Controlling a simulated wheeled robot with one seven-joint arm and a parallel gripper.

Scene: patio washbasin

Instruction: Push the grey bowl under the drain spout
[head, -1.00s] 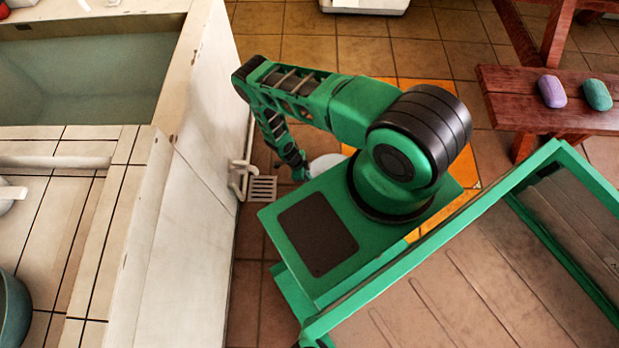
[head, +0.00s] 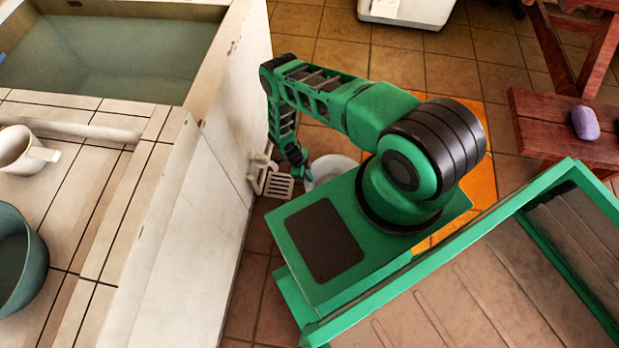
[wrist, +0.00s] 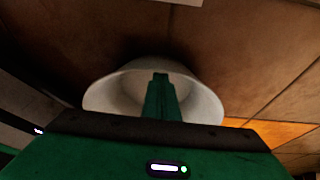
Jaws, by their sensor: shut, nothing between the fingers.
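The grey bowl (head: 333,167), pale grey, stands on the tiled floor just right of my gripper (head: 304,174) in the head view, partly hidden by my arm and base. The white drain spout (head: 263,165) comes out low on the basin's side wall, left of my gripper, beside a floor grate (head: 279,185). The bowl is to the right of the spout and the grate. In the wrist view my shut gripper (wrist: 161,78) reaches down over the bowl (wrist: 118,94), its fingers in front of the bowl's inside. Whether they touch the bowl I cannot tell.
The basin's white wall (head: 190,250) bounds the floor on the left. A mug (head: 18,150) and a teal bowl (head: 20,260) stand on the counter. A wooden bench (head: 545,125) is at right, and a white box (head: 410,10) at the back. Orange tiles (head: 480,180) lie open behind my base.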

